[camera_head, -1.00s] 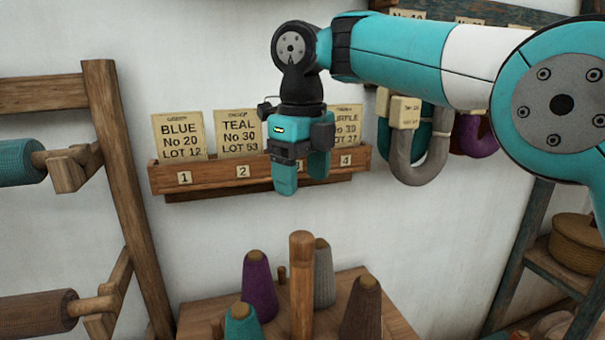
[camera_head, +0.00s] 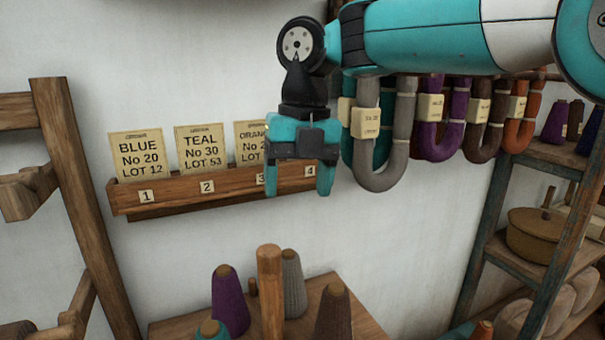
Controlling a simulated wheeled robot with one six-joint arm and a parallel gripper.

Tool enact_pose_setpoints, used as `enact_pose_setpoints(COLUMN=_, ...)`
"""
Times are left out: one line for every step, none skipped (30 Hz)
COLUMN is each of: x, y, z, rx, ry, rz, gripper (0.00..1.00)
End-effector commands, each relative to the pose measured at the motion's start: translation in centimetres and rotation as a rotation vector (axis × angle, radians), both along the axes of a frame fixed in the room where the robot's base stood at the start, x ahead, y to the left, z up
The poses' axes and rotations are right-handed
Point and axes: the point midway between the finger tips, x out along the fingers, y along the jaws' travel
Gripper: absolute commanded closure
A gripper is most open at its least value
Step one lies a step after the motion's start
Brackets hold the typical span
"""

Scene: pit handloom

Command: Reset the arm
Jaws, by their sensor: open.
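My gripper (camera_head: 299,192) points down in front of the right part of a wooden card rack on the white wall. Its two teal fingers are apart, with nothing between them. The card rack (camera_head: 160,205) has slots numbered 1 to 4. A BLUE card (camera_head: 138,157) stands above 1 and a TEAL card (camera_head: 202,150) above 2. An ORANGE card (camera_head: 249,145) stands near 3, partly hidden by my gripper. Whether a card stands above 4 cannot be seen behind my gripper. My arm reaches in from the upper right.
Tagged yarn hanks, including a grey one (camera_head: 382,181) and a purple one (camera_head: 437,143), hang right of my gripper. Yarn cones, including a purple one (camera_head: 230,302), stand around a wooden post (camera_head: 270,290) below. A wooden frame (camera_head: 70,190) stands left, a shelf (camera_head: 492,225) right.

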Motion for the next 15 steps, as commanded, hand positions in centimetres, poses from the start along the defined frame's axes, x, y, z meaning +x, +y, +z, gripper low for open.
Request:
enact_pose_setpoints(x=-1.1, y=-1.7, z=-0.4, rx=0.012, ry=0.026, rz=-0.183, gripper=0.29)
enact_pose_setpoints(x=-1.7, y=-2.4, z=-0.6, rx=0.019, ry=0.043, rz=-0.297, gripper=0.29)
enact_pose_setpoints(x=-2.6, y=-3.5, z=-1.0, rx=0.027, ry=0.068, rz=-0.45, gripper=0.29)
enact_pose_setpoints(x=-3.2, y=-4.3, z=-1.3, rx=0.032, ry=0.087, rz=-0.564, gripper=0.29)
enact_pose_setpoints(x=-3.9, y=-5.1, z=-1.6, rx=0.036, ry=0.107, rz=-0.68, gripper=0.29)
enact_pose_setpoints(x=-5.0, y=-6.1, z=-2.1, rx=0.04, ry=0.136, rz=-0.833, gripper=0.29)
enact_pose_setpoints(x=-5.8, y=-6.9, z=-2.5, rx=0.043, ry=0.158, rz=-0.949, gripper=0.29)
enact_pose_setpoints(x=-6.6, y=-7.6, z=-3.0, rx=0.046, ry=0.181, rz=-1.063, gripper=0.29)
enact_pose_setpoints(x=-7.7, y=-8.6, z=-3.6, rx=0.048, ry=0.212, rz=-1.217, gripper=0.29)
enact_pose_setpoints(x=-8.6, y=-9.4, z=-4.1, rx=0.049, ry=0.236, rz=-1.331, gripper=0.29)
enact_pose_setpoints(x=-9.6, y=-10.1, z=-4.7, rx=0.049, ry=0.263, rz=-1.447, gripper=0.29)
enact_pose_setpoints(x=-10.8, y=-11.0, z=-5.5, rx=0.046, ry=0.298, rz=-1.598, gripper=0.29)
enact_pose_setpoints(x=-11.8, y=-11.7, z=-6.1, rx=0.045, ry=0.326, rz=-1.712, gripper=0.29)
enact_pose_setpoints(x=-12.8, y=-12.4, z=-6.8, rx=0.043, ry=0.352, rz=-1.825, gripper=0.29)
enact_pose_setpoints(x=-14.0, y=-13.2, z=-7.7, rx=0.04, ry=0.389, rz=-1.967, gripper=0.29)
